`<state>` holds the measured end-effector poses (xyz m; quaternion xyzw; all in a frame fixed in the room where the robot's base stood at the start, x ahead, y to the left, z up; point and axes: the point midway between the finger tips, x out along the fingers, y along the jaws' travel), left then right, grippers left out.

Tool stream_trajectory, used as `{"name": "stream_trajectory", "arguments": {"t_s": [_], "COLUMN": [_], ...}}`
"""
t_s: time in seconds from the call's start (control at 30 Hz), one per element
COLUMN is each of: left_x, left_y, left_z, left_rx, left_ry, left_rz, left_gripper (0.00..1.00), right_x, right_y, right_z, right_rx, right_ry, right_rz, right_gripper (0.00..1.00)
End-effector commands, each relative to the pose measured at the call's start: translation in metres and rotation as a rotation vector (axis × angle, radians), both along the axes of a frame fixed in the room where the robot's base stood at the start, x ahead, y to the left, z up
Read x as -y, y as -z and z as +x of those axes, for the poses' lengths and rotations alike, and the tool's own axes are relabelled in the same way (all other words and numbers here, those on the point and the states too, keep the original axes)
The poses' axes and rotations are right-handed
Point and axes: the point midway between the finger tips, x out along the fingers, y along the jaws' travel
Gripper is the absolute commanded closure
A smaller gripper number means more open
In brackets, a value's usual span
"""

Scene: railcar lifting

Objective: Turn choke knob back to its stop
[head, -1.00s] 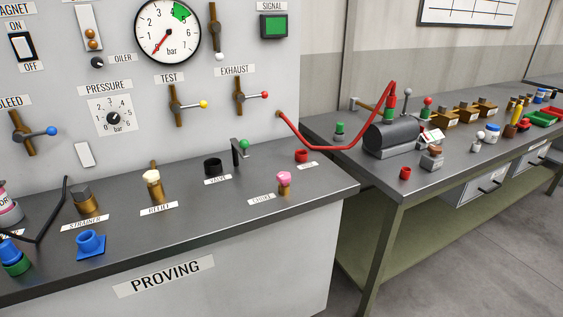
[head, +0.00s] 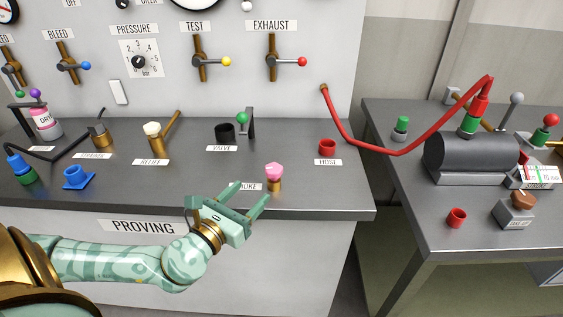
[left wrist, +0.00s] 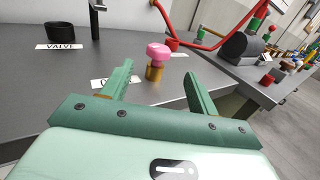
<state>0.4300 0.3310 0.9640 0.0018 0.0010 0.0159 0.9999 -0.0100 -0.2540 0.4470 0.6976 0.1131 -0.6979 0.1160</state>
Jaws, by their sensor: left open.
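The choke knob has a pink top (head: 274,171) on a short brass stem and stands upright on the bench top near the front edge. In the left wrist view the pink knob (left wrist: 158,52) shows beyond and between the fingertips, apart from them. My left gripper (head: 250,192) is open and empty, just to the left and in front of the knob at the bench edge. It partly covers the CHOKE label. In the left wrist view the two fingers of the left gripper (left wrist: 159,70) are spread wide. My right gripper is not in view.
A black valve cup (head: 225,132) and a green-topped lever (head: 242,118) stand behind left. A red hose fitting (head: 327,147) is behind right, with a red hose (head: 400,153) running to the side table. The brass relief valve (head: 155,137) stands to the left.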

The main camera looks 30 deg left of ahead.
Motion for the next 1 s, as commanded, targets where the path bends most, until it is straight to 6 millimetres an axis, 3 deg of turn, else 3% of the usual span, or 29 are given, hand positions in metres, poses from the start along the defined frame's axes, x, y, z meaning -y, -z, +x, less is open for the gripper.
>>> {"name": "stream_trajectory", "arguments": {"t_s": [0.3, 0.5, 0.7, 0.97, 1.0], "left_x": [-0.003, -0.004, -0.005, -0.005, -0.005], "left_y": [0.003, 0.003, 0.002, 0.002, 0.002], "left_z": [0.081, 0.119, 0.135, 0.136, 0.136], "left_rx": [0.002, 0.000, -0.002, -0.003, -0.003], "left_ry": [-0.002, -0.002, -0.001, -0.001, -0.001], "left_rz": [-0.004, -0.005, -0.004, -0.004, -0.004], "left_gripper": [0.40, 0.40, 0.40, 0.40, 0.46], "right_x": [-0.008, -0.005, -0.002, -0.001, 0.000], "right_y": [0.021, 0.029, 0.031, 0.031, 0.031], "right_z": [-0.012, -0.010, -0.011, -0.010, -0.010], "right_rx": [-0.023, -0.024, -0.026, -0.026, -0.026], "right_ry": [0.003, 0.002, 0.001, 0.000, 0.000], "right_rz": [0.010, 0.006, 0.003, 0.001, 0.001], "right_gripper": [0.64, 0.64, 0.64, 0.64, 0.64]}}
